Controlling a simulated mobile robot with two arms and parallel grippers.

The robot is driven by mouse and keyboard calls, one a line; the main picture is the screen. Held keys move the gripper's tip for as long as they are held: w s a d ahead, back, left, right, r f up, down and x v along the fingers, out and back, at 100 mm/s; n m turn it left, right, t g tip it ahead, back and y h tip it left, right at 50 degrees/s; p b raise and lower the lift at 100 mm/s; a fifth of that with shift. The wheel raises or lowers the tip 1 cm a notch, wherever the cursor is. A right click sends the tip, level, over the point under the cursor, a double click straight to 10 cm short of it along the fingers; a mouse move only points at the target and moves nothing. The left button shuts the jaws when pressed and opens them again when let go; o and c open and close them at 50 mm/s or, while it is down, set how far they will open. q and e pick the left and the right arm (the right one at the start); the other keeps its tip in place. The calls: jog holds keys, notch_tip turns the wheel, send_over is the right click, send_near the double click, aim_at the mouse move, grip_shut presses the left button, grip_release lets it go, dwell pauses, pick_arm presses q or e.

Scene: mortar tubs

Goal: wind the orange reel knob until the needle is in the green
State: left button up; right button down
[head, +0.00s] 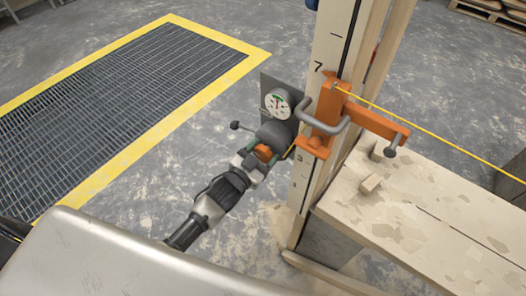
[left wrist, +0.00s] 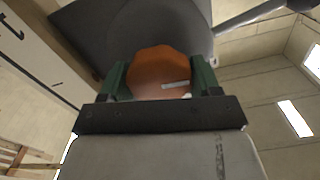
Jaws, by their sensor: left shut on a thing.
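The orange reel knob (head: 264,153) sits on the near end of a dark grey reel (head: 277,133) at the side of a wooden post. In the left wrist view the knob (left wrist: 158,68) is a faceted orange disc with a pale mark. My left gripper (head: 258,161) is shut on the knob; its green fingers lie on either side of it. The round white gauge (head: 277,104) stands above the reel, with a green patch and a dark needle. The needle is too small to read surely against the green. My right gripper is out of view.
A crank arm with a dark ball (head: 235,125) sticks out left of the reel. An orange bracket (head: 330,110) with a grey handle is on the post (head: 331,50). A yellow line runs right over a wooden bench (head: 430,215). A floor grating (head: 120,100) lies left.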

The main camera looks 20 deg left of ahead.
pick_arm(q)
jog(key=o, duration=0.9)
jog(key=shift+o, duration=0.2)
jog(key=shift+s, duration=0.1)
jog(key=v, duration=1)
jog(key=shift+s, duration=0.3)
jog(key=shift+a, duration=0.15)
